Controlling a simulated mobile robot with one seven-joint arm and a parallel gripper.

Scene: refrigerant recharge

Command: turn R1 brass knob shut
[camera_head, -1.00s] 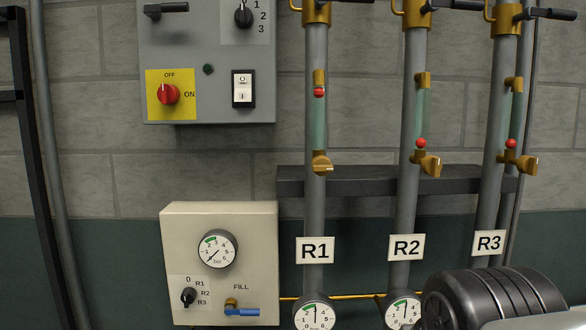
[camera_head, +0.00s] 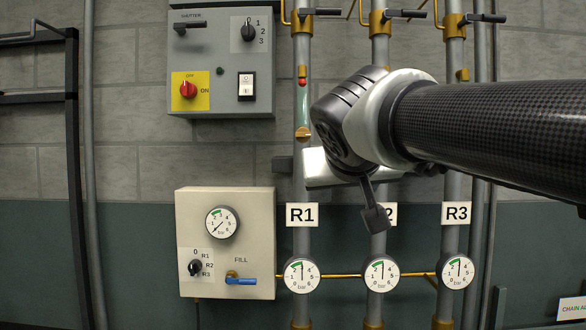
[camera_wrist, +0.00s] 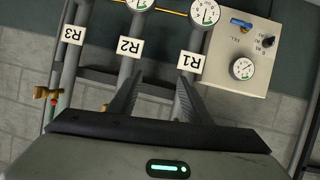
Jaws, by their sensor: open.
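The R1 brass knob (camera_head: 303,134) sits low on the R1 pipe, just under its sight tube (camera_head: 303,105) with a red ball near the top. I cannot tell its exact turn angle. My gripper (camera_head: 376,217) is to the right of and below the knob, in front of the R2 pipe, partly covering the R2 label. In the wrist view my gripper (camera_wrist: 156,98) is open and empty, its two dark fingers apart, near the R1 and R2 pipes. The R1 knob does not show there.
A cream gauge box (camera_head: 226,285) with a blue fill lever (camera_head: 241,281) stands left of R1. A grey switch box (camera_head: 215,105) hangs above it. Round gauges, such as R1's (camera_head: 301,275), sit low on the pipes. My arm hides the R2 and R3 knobs in the head view.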

